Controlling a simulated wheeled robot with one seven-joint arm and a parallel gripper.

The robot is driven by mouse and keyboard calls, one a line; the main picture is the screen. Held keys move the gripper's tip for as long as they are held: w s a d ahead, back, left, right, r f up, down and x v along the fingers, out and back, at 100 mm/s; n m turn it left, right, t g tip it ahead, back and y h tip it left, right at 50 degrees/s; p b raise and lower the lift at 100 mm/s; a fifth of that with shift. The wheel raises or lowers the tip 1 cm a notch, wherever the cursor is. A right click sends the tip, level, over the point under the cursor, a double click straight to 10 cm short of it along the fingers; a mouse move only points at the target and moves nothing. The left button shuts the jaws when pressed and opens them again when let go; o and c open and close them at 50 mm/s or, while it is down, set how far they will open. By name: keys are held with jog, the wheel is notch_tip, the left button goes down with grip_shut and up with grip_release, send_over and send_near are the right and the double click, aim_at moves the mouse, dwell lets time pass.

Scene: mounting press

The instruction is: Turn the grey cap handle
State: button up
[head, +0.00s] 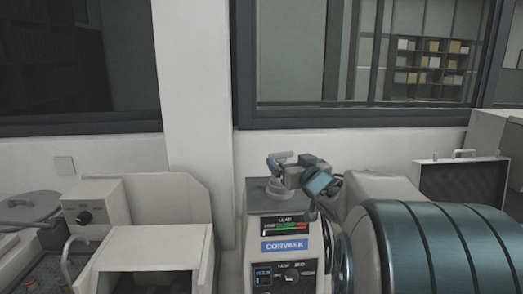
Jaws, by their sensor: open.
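The mounting press (285,222), labelled CORVASK, stands at the lower centre of the head view. Its round grey cap (257,187) sits on the flat top, with a light grey bar handle (284,156) above it. My gripper (281,166) reaches in from the right and is at the cap handle. Its jaws are open, with the fingertips around or just beside the handle; I cannot tell whether they touch it. My gripper hides part of the cap and handle.
A white machine (150,248) with a black knob and open front stands to the left, beside a round-lidded grey unit (30,205). A wall and windows lie close behind the press.

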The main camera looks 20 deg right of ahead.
aim_at(282, 154)
jog(key=w+p, duration=0.1)
jog(key=w, duration=0.8)
jog(key=shift+w+d+p, duration=0.15)
jog(key=shift+p, duration=0.25)
jog(key=shift+c, duration=0.3)
jog(key=c, duration=0.9)
